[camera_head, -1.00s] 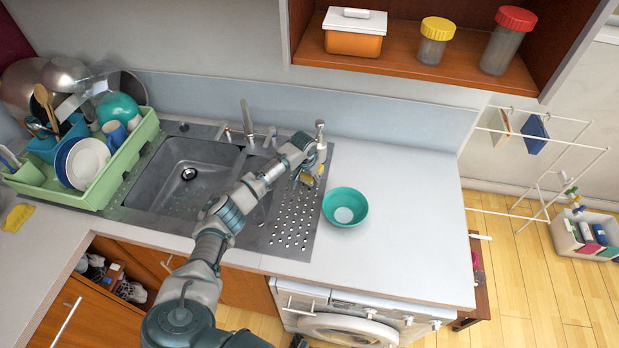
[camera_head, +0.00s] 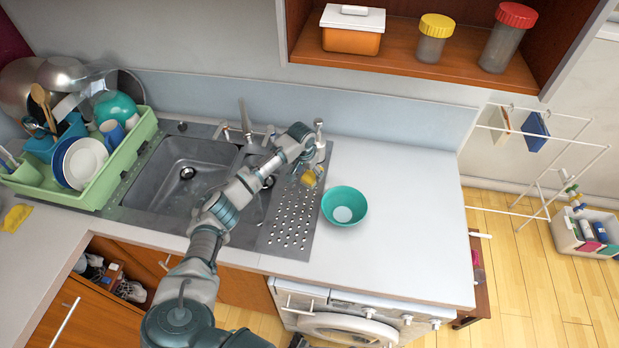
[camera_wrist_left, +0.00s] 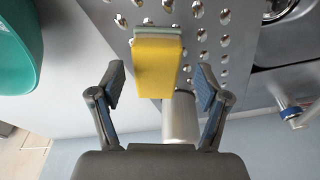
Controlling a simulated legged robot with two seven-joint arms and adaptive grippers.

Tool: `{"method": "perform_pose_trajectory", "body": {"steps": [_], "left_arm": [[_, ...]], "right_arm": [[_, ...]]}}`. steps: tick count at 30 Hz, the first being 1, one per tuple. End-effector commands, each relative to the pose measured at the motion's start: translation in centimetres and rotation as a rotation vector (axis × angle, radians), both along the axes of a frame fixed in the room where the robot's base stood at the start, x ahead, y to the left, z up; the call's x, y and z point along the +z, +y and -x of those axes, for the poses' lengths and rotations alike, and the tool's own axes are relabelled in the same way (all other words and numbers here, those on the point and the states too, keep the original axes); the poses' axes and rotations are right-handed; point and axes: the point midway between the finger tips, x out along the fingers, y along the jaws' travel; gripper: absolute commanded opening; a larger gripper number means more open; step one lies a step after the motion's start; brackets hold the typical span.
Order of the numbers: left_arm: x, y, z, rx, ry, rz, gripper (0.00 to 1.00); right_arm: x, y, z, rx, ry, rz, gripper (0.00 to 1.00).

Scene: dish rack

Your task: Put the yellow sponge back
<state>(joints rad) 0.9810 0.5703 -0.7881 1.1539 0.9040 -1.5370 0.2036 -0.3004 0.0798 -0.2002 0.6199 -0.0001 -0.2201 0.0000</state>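The yellow sponge (camera_head: 309,177) is on the perforated metal drainboard (camera_head: 290,222) right of the sink. The left wrist view shows the sponge (camera_wrist_left: 156,64) with a grey-green layer on its far side. My left gripper (camera_head: 314,163) is just behind the sponge. In the left wrist view its fingers (camera_wrist_left: 160,86) are spread wide, with the sponge centred between and beyond the tips, touching neither finger. The sponge's underside is hidden. My right gripper is not seen.
A metal cylinder (camera_wrist_left: 180,120) stands close by my left gripper. A teal bowl (camera_head: 345,205) sits right of the drainboard. The faucet (camera_head: 246,118) rises behind the sink. A green dish rack (camera_head: 124,160) is at left. The counter at right is clear.

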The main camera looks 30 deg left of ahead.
Motion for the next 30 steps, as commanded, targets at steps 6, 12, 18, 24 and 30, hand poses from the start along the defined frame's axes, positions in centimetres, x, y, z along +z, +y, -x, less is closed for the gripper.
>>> {"method": "perform_pose_trajectory", "body": {"steps": [6, 12, 18, 24, 30], "left_arm": [[5.3, 0.1, 0.8, -0.001, -0.005, -0.001, 0.76], [8.3, 0.2, 1.4, -0.001, -0.002, 0.001, 0.76], [9.2, 0.2, 1.6, 0.000, -0.001, 0.001, 0.76], [9.1, 0.2, 1.6, 0.000, -0.001, 0.001, 0.76], [9.1, 0.2, 1.6, 0.000, -0.001, 0.001, 0.76]], "right_arm": [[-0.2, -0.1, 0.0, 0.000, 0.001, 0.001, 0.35], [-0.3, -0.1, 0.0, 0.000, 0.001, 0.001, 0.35], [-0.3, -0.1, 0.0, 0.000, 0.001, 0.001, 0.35], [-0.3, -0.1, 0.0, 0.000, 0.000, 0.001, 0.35], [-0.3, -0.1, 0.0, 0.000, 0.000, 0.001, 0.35]]}}
